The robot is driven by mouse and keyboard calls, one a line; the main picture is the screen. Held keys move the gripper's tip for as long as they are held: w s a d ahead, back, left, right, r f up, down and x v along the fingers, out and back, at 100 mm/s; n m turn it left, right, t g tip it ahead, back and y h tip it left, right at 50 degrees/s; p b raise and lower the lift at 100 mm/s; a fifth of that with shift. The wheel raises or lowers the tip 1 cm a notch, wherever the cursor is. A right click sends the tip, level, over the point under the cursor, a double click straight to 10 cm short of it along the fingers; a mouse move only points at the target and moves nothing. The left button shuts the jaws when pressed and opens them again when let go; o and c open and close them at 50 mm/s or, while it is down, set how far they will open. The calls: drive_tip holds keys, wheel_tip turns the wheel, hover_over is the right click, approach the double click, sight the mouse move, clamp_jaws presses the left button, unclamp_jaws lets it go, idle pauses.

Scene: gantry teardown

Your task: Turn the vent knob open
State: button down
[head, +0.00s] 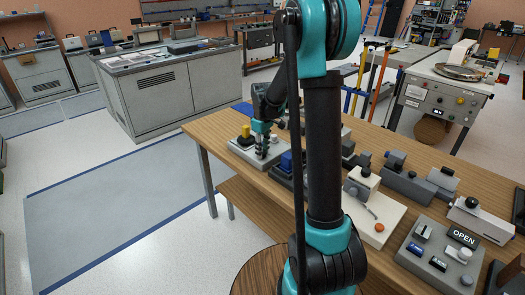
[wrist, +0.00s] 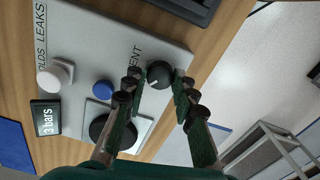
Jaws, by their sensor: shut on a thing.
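The vent knob (wrist: 159,74) is a round black knob with a short white pointer mark, which points to the lower left in the wrist view. It sits on a grey panel (wrist: 90,35) beside partly covered lettering that ends in "ENT". My gripper (wrist: 158,84) has one finger on each side of the knob and is shut on it. In the head view my gripper (head: 262,138) is down at the grey panel (head: 240,148) near the left end of the wooden table. The knob is hidden there.
The panel also carries a white knob (wrist: 56,75), a blue button (wrist: 103,90), a "3 bars" display (wrist: 46,117) and a larger black knob (wrist: 103,130). Several other fixtures, including a panel marked OPEN (head: 437,250), crowd the table to the right. Floor (head: 110,195) to the left is clear.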

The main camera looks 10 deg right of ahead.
drive_tip(key=m, duration=0.5)
drive_tip(key=shift+m, duration=0.3)
drive_tip(key=m, duration=0.5)
drive_tip(key=shift+m, duration=0.3)
drive_tip(key=c, duration=1.2)
unclamp_jaws()
wheel_tip(320, 180, up, 12)
